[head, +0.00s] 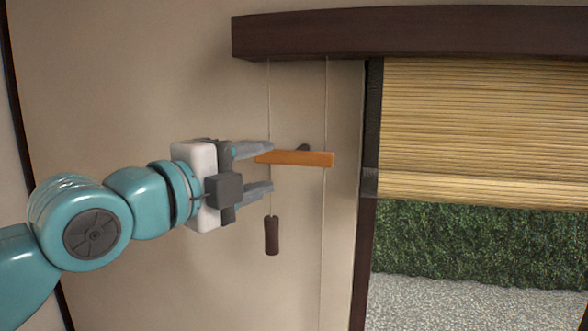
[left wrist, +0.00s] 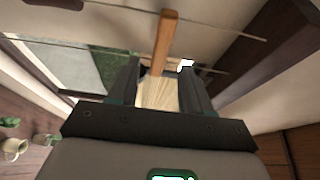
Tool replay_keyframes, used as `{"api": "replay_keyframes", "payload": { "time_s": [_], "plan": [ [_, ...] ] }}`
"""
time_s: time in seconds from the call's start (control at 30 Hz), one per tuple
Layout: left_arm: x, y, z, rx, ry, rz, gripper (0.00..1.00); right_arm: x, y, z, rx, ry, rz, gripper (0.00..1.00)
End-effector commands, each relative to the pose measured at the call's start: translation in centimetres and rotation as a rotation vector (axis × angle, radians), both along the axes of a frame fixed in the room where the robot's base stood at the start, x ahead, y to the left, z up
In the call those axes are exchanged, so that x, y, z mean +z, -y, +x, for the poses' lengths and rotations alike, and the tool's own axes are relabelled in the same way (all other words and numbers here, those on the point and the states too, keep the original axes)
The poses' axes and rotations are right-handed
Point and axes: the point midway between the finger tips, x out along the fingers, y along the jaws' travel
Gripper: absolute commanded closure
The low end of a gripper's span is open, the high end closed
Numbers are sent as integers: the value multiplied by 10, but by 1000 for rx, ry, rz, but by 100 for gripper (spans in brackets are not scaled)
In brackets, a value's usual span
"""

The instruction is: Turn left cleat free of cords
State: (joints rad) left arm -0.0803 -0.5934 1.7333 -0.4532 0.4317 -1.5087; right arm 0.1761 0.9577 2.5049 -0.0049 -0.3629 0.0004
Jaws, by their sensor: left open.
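The orange-brown wooden cleat (head: 300,159) lies about level near the wall, just left of the window frame. A small dark piece (head: 304,147) shows behind it. One thin cord (head: 268,95) hangs by its left end and another (head: 325,100) by its right end; whether either touches it is unclear. My left gripper (head: 270,169) is open, its upper finger by the cleat's left end and its lower finger below. In the left wrist view the cleat (left wrist: 165,40) reaches down toward the gap between the fingers (left wrist: 160,85). My right gripper is out of view.
A dark brown cord weight (head: 271,236) hangs just below my lower finger. A dark beam (head: 410,32) runs above. A bamboo blind (head: 480,120) hangs at the right over a window with a hedge. The wall below the cleat is otherwise bare.

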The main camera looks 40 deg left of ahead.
Motion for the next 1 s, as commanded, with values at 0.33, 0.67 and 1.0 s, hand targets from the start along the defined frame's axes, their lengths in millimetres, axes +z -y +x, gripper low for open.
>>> {"api": "replay_keyframes", "payload": {
  "time_s": [0.33,0.67,1.0],
  "plan": [
    [2,-8,71,0,-2,0,51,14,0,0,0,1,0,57],
    [1,-10,85,1,1,0,51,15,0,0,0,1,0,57],
    [1,-10,85,0,1,1,100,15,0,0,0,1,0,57]
  ]
}}
